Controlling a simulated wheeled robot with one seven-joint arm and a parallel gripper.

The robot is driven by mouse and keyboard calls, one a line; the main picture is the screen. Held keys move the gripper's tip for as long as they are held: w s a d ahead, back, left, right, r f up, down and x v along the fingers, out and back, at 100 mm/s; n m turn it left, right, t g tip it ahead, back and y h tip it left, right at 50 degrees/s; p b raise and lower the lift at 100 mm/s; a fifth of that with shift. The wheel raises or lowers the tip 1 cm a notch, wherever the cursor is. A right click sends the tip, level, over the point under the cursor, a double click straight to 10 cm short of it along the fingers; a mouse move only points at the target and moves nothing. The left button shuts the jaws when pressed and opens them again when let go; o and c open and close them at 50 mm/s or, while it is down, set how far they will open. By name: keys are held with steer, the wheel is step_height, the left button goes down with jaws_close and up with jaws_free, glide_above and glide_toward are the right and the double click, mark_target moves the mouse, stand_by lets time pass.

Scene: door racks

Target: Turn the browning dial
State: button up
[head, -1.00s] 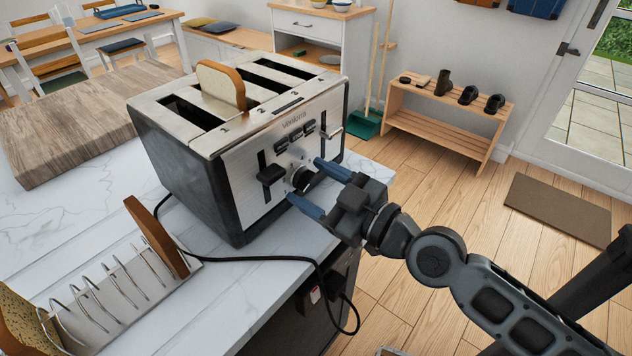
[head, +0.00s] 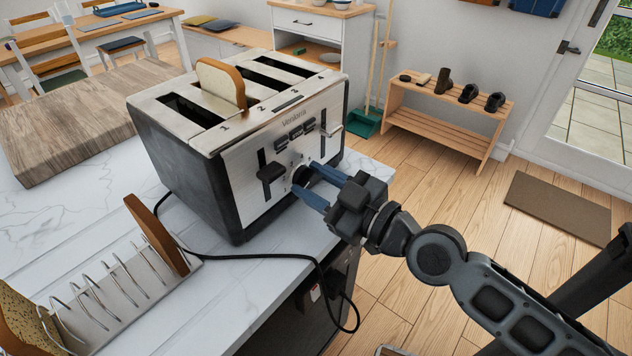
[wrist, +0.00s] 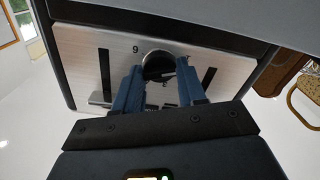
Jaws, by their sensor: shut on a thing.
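The toaster (head: 255,175) stands on the marble counter, its steel front panel facing my arm. Its round black browning dial (head: 302,175) sits low on the front between two slots with levers. In the wrist view the dial (wrist: 158,66) shows between my fingers, with a number 9 at its upper left. My gripper (head: 308,183) has its two blue fingers shut on the dial's sides. In the wrist view my gripper (wrist: 158,88) partly hides the dial's lower part. A slice of bread (head: 221,84) stands in one toaster slot.
A wire toast rack (head: 115,290) with bread slices stands left of the toaster. The black power cord (head: 250,257) runs along the counter and over its edge. A wooden board (head: 85,125) lies behind.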

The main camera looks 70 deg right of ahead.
steer(key=m, duration=0.3)
steer(key=shift+m, duration=0.4)
steer(key=m, duration=0.4)
steer(key=shift+m, duration=0.3)
steer(key=m, duration=0.4)
steer(key=shift+m, duration=2.5)
steer(key=o, duration=1.1)
steer(key=shift+c, duration=0.2)
